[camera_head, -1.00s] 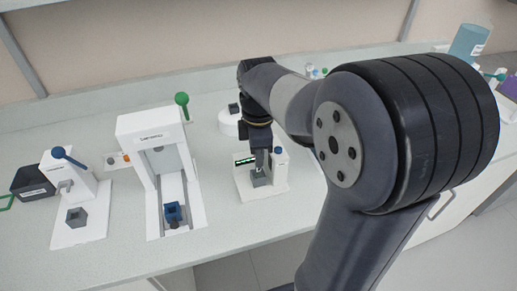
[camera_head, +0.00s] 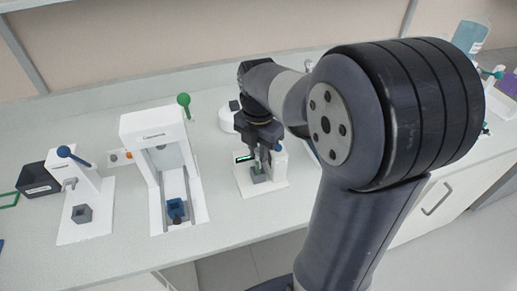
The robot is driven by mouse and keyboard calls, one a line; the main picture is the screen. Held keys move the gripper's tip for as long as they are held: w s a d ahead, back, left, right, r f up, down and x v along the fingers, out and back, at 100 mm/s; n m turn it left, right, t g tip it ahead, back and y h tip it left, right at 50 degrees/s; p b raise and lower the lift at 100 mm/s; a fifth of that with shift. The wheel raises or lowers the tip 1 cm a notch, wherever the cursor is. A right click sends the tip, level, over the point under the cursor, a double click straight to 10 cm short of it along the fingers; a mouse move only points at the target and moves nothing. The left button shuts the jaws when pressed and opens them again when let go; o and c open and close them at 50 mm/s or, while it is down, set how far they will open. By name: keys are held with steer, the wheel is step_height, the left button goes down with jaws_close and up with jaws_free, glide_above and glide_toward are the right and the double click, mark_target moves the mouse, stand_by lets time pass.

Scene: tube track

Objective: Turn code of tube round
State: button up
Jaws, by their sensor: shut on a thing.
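My gripper (camera_head: 259,158) points down over the white device (camera_head: 268,186) with a small green-lit display (camera_head: 243,157). Its fingers are shut on the tube, just above the grey block (camera_head: 258,177) on that device. The tube is mostly hidden between the fingers and too small to make out clearly, and I cannot see its code. I cannot tell whether the tube's lower end sits in the block.
Left of the device stands a white frame machine (camera_head: 160,150) with a green-knobbed lever (camera_head: 184,100) and a blue block (camera_head: 175,206). Further left is a white press (camera_head: 85,190) with a blue-knobbed lever (camera_head: 64,152). A round white device (camera_head: 227,118) stands behind my gripper.

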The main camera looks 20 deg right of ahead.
steer(key=shift+f, duration=0.1)
stand_by(0.3)
steer(key=o, duration=0.8)
step_height(320, 180, up, 11)
steer(key=shift+f, duration=0.1)
stand_by(0.4)
stand_by(0.3)
